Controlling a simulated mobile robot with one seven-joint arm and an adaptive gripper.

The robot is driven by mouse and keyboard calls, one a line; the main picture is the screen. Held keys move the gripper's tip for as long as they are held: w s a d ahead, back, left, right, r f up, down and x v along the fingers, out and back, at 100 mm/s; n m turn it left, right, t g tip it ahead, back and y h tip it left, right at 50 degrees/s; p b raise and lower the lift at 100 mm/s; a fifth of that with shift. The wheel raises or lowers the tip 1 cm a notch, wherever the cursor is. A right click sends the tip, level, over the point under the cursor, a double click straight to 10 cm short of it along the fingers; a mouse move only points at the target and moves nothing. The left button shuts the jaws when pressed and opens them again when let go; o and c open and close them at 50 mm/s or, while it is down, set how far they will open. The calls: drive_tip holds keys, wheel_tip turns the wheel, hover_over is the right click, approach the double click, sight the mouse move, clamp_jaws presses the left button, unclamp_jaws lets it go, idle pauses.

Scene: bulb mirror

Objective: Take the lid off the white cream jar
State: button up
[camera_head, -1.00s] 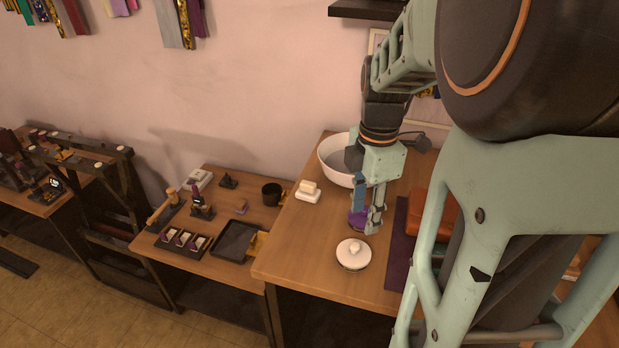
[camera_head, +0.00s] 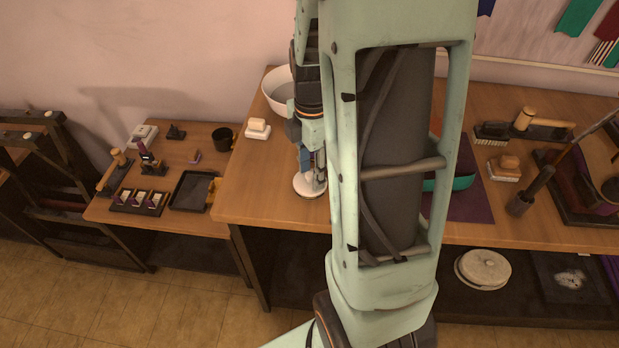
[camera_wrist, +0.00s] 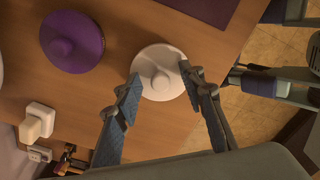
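The white cream jar (camera_wrist: 151,62) shows from above in the wrist view as a round white lid with a knob (camera_wrist: 160,81) in the middle. In the head view the white jar (camera_head: 305,190) stands on the wooden table, partly hidden by my gripper. My gripper (camera_wrist: 160,73) is open above it, with one fingertip at each side of the lid and nothing held. In the head view my gripper (camera_head: 315,182) points down at the jar. Whether the fingers touch the lid, I cannot tell.
A purple lidded jar (camera_wrist: 72,41) stands beside the white one. A white bowl (camera_head: 276,88) and a white block (camera_head: 257,125) stand further back on the table (camera_head: 258,190). A purple mat (camera_head: 474,200) lies to the right.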

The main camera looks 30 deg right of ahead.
drive_tip(key=shift+c, duration=0.3)
clamp_jaws()
drive_tip(key=shift+r, duration=0.2)
